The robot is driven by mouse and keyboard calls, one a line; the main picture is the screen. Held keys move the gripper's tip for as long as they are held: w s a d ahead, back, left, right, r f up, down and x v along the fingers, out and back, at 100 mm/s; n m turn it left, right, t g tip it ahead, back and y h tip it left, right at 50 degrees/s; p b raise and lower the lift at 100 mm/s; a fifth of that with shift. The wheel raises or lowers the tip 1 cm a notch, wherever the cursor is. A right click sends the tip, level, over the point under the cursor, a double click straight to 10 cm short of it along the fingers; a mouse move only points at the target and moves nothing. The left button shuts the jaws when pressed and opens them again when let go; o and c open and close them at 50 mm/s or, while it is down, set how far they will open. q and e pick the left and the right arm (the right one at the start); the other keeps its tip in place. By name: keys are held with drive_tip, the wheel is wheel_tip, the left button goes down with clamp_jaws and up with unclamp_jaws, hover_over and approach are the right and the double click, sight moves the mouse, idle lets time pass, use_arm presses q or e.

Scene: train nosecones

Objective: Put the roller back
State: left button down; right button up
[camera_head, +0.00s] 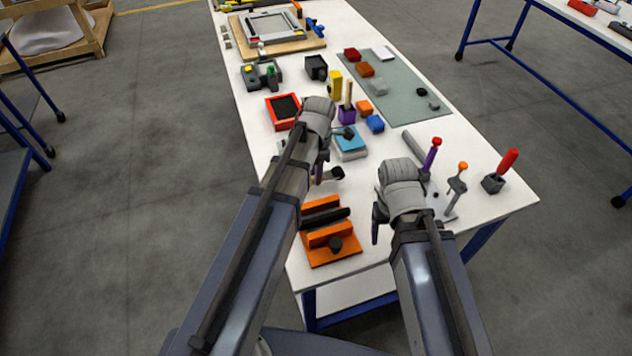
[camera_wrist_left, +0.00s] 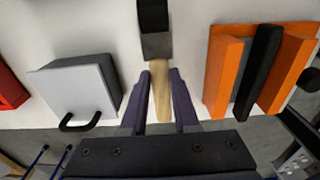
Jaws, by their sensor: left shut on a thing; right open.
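My left gripper (camera_wrist_left: 160,102) is shut on the pale wooden handle of a tool that looks like the roller (camera_wrist_left: 161,85). The roller has a grey part and a black end pointing away from the fingers, over the white table. In the head view my left gripper (camera_head: 318,173) is partly hidden by my own wrist, near the orange stand (camera_head: 330,256). The orange stand (camera_wrist_left: 222,72), with a dark bar between its orange walls, is right of the roller in the left wrist view. My right gripper (camera_head: 378,222) is open and empty over the table's near end.
A pale-topped block with a black handle (camera_wrist_left: 75,88) lies left of the roller. Upright tools with red (camera_head: 508,160) and orange (camera_head: 463,166) tops stand at the right. A red tray (camera_head: 271,119), a purple holder (camera_head: 346,116) and a green mat (camera_head: 400,88) are farther back.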

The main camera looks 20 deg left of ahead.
use_arm(q)
drive_tip(key=shift+f+b, duration=0.95)
drive_tip(key=shift+f, duration=0.4)
use_arm(e)
drive_tip(key=shift+f, duration=1.35)
use_arm(q)
drive_tip(key=shift+f, duration=0.15)
use_arm(e)
drive_tip(key=shift+f, duration=0.15)
use_arm(q)
drive_tip(key=c, duration=0.7)
unclamp_jaws()
drive_tip(key=shift+o, duration=0.2)
use_arm(e)
drive_tip(key=shift+r, duration=0.2)
use_arm(q)
wheel_tip(320, 180, up, 12)
drive_tip(key=p, duration=1.2)
drive_tip(key=shift+w+d+r, duration=0.15)
drive_tip(key=shift+d+r, duration=0.05)
drive_tip(key=shift+r, duration=0.05)
use_arm(e)
wheel_tip(320, 180, up, 12)
